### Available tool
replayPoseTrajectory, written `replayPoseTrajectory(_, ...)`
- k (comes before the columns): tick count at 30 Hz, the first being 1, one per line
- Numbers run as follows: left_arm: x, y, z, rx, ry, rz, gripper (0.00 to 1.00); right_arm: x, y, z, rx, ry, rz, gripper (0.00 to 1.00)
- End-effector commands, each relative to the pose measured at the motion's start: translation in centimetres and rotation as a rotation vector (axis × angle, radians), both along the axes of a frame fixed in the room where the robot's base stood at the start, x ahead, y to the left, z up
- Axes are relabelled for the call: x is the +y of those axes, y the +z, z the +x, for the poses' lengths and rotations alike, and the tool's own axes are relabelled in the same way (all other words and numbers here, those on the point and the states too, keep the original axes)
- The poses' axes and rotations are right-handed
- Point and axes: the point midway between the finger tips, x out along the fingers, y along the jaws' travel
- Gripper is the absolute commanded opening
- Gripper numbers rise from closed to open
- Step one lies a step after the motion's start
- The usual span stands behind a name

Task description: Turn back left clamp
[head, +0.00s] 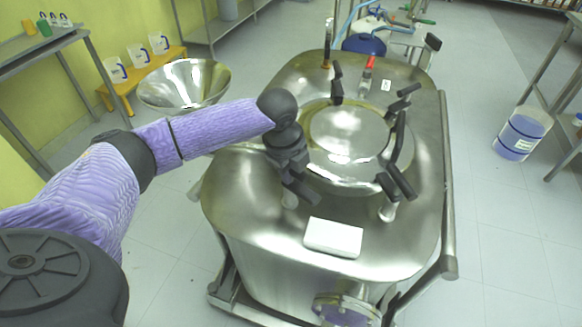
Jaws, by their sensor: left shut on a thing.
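A steel reactor (245,205) with a round lid (348,133) stands in the middle of the head view. Black clamps sit around the lid: one at the far left (337,84), one at the far right (404,100) and one at the near right (396,184). My left gripper (298,183) points down at the lid's near-left edge. It is shut on the clamp there, which it mostly hides; a pale post (289,200) shows under it. The far-left clamp stands upright, apart from my gripper. My right gripper is not in view.
A white block (334,238) lies on the reactor top near the front. A red-handled valve (369,66) and a thin upright tube (327,45) stand at the back. A black curved handle (398,140) rises at the lid's right. A steel bowl (184,84) stands beyond my left arm.

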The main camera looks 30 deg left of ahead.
Motion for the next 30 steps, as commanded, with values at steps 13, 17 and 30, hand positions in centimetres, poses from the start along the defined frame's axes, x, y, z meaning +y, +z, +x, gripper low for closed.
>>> replayPoseTrajectory(13,-0.1,0.7,0.0,0.003,0.258,-0.001,0.0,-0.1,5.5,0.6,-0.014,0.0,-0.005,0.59)
replayPoseTrajectory(17,-0.1,0.7,0.1,0.004,0.383,0.0,0.0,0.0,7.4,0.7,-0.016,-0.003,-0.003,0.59)
replayPoseTrajectory(30,-0.1,0.3,0.3,0.003,0.803,0.0,0.0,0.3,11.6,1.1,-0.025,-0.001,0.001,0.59)
